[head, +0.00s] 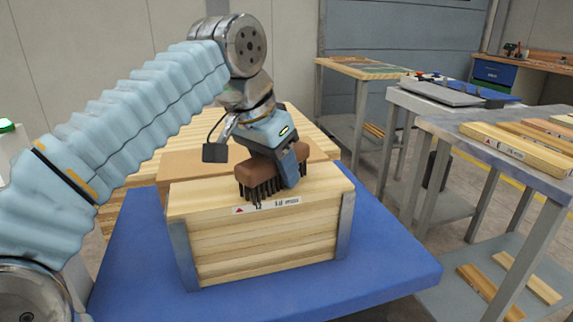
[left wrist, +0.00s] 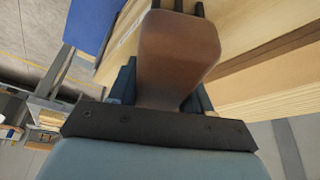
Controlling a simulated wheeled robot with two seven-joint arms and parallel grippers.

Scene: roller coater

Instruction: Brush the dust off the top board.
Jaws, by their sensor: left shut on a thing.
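A brown brush (head: 262,178) with dark bristles is held bristles-down over the front part of the top board (head: 325,182). The bristles appear to touch the board near its front edge, though exact contact is hard to tell. My left gripper (head: 290,172) is shut on the brush. In the left wrist view the brush's brown body (left wrist: 178,50) fills the middle between the fingers, with a few dark bristles beyond it. The top board is pale wood on a stack of boards (head: 265,245). I cannot make out dust on it. My right gripper is not in view.
The stack sits between grey metal uprights (head: 183,255) on a blue platform (head: 395,265). A brown panel (head: 178,163) and more boards lie behind it. Grey tables (head: 450,122) with planks and a laptop-like item stand at right.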

